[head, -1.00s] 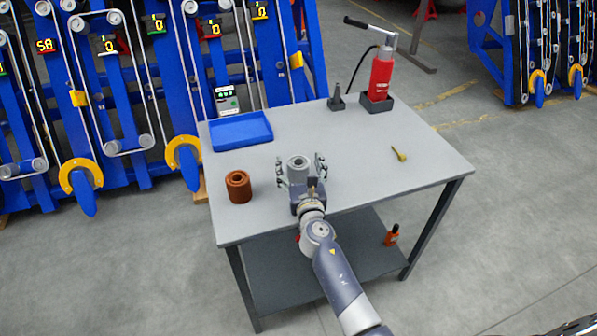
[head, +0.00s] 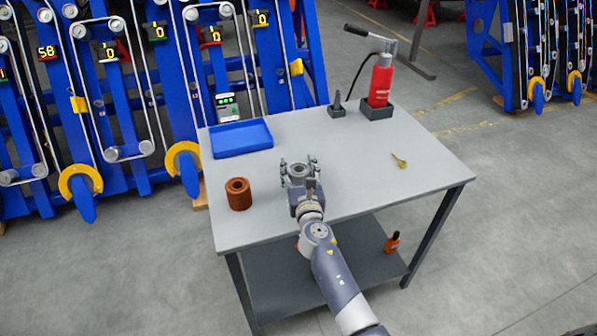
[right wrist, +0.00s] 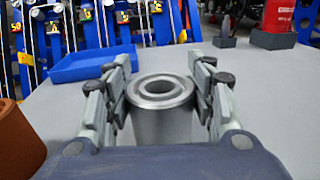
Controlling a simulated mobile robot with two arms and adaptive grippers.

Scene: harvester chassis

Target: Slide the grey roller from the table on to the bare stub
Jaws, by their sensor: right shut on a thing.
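The grey roller (head: 299,172) stands upright on the table (head: 350,160), near its middle left. It also shows in the right wrist view (right wrist: 161,108), with its ring-shaped top and bore facing up. My right gripper (head: 299,168) is around the roller, one finger on each side, and shut on it. In the right wrist view the gripper (right wrist: 161,92) has both finger pads against the roller's sides; its lower front is hidden by the gripper's body. My left gripper is in neither view. I cannot make out the bare stub among the blue frames.
A brown roller (head: 238,194) stands left of my right gripper. A blue tray (head: 241,138) lies behind it. A red pump (head: 380,82) and a small dark holder (head: 337,107) stand at the back. A brass piece (head: 399,160) lies right. Blue frames (head: 130,90) rise behind the table.

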